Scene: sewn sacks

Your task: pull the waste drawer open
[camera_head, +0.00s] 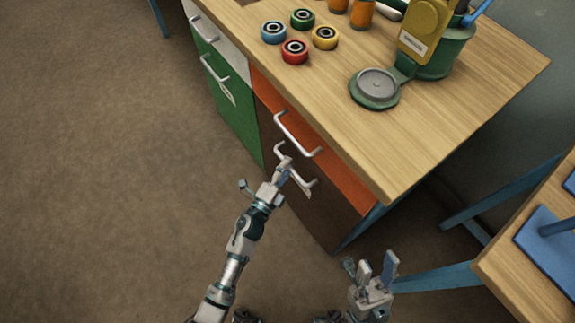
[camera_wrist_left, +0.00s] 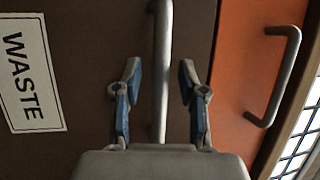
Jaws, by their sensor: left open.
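The waste drawer (camera_head: 325,218) is the brown front below an orange drawer, and it looks shut. In the left wrist view its brown face (camera_wrist_left: 95,60) carries a white WASTE label (camera_wrist_left: 32,72). Its metal bar handle (camera_wrist_left: 163,65) runs between the two fingers of my left gripper (camera_wrist_left: 160,85), which is open with a gap on each side of the bar. In the head view my left gripper (camera_head: 284,170) is at this handle (camera_head: 307,183) and partly hides it. My right gripper (camera_head: 377,267) is open and empty, low and to the right of the drawer.
The orange drawer (camera_head: 335,172) has its own handle (camera_head: 298,135) just above. A green drawer (camera_head: 233,108) is to the left. The wooden tabletop (camera_head: 410,135) holds colored rolls (camera_head: 295,51) and a green stand (camera_head: 374,90). Another table (camera_head: 510,265) stands at right. The floor at left is clear.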

